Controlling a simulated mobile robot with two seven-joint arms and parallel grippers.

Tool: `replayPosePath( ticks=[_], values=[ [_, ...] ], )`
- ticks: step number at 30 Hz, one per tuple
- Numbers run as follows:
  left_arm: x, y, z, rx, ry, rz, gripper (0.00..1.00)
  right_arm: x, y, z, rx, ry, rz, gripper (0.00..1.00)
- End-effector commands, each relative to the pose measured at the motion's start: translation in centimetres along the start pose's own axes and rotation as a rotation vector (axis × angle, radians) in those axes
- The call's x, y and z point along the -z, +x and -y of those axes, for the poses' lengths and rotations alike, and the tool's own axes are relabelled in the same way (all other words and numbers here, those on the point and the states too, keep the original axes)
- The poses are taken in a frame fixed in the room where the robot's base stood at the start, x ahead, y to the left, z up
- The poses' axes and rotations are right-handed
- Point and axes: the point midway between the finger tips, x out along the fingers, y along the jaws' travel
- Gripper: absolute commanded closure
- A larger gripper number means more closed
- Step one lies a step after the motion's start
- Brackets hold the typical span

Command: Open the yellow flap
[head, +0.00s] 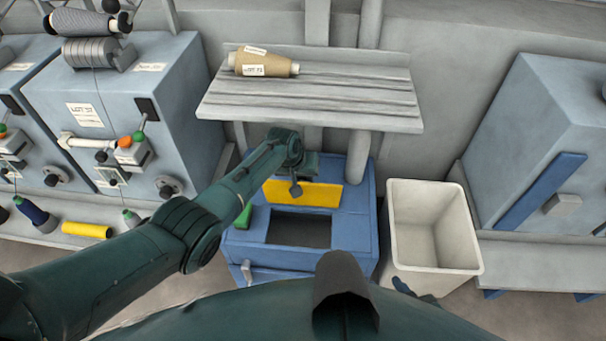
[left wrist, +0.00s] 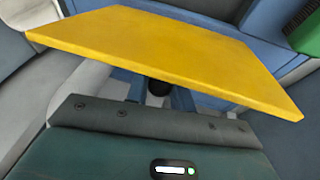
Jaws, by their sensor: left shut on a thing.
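The yellow flap (head: 325,195) stands tilted up at the back of the blue box (head: 352,236), behind a dark rectangular opening (head: 300,230) in its top. My left gripper (head: 297,183) is at the flap's upper edge, left of its middle, and is shut on the flap; the exact grip is hard to see. In the left wrist view, the flap (left wrist: 165,50) spans the picture in front of the gripper body, which hides the fingertips. My right gripper is not in view.
A grey shelf (head: 310,103) with a brown yarn cone (head: 264,64) hangs just above and behind the box. A white bin (head: 433,225) stands to the right. A green block (head: 244,214) sits at the box's left. Spinning machines (head: 90,115) line the left.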

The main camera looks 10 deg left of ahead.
Motion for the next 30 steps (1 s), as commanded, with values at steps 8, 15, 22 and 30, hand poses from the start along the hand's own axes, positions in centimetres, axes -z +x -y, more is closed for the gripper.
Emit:
replayPosePath(
  ticks=[8,15,22,30],
  values=[
    [0.3,-0.1,0.0,-0.001,0.001,-0.013,1.00,-0.1,0.0,0.0,-0.001,0.001,0.001,0.64],
    [0.3,-0.1,0.0,-0.001,0.001,-0.011,0.65,-0.1,0.0,0.0,-0.001,0.001,0.001,0.64],
    [0.2,-0.1,0.0,0.000,0.001,-0.007,0.57,0.0,0.0,0.0,-0.001,0.001,0.001,0.64],
    [0.2,-1.1,0.0,-0.001,0.000,-0.007,0.57,0.6,-0.4,0.0,-0.002,0.001,0.001,0.64]
  ],
)
